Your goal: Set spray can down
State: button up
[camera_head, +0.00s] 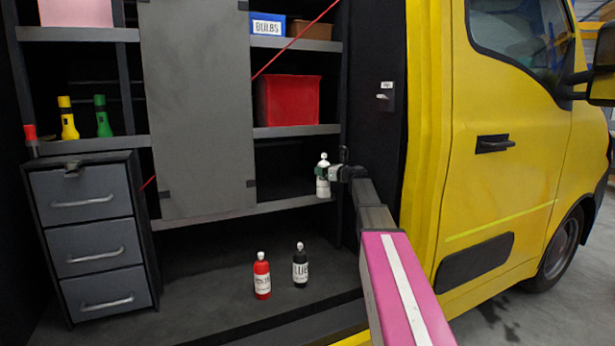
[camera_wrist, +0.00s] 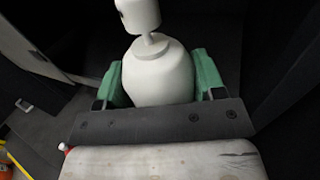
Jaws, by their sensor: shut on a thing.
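A white spray can (camera_head: 323,187) with a white cap is held upright in my gripper (camera_head: 322,171), in front of the right end of the lower shelf. I cannot tell whether its base touches the shelf. In the wrist view the can (camera_wrist: 158,74) sits between the two green finger pads (camera_wrist: 160,80), which press on its sides; its lower part is hidden behind my gripper. A red spray can (camera_head: 262,279) and a black spray can (camera_head: 300,269) stand upright on the van floor below.
The lower shelf (camera_head: 240,212) has free room left of the held can. A grey panel (camera_head: 197,110) covers the middle shelves. A red bin (camera_head: 288,100) is above. A drawer unit (camera_head: 92,235) stands left, and a yellow door (camera_head: 500,150) is right. The floor around the cans is clear.

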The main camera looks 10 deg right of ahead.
jog(key=w+a+f, duration=0.1)
jog(key=w+a, duration=0.1)
jog(key=w, duration=0.4)
jog(key=w+a+f, duration=0.2)
jog(key=w, duration=0.5)
jog(key=shift+f, duration=0.25)
jog(key=shift+a+f, duration=0.1)
jog(key=shift+f, duration=0.05)
jog(key=o, duration=1.1)
jog(key=shift+o, duration=0.2)
jog(key=v, duration=0.7)
jog(key=shift+s, duration=0.2)
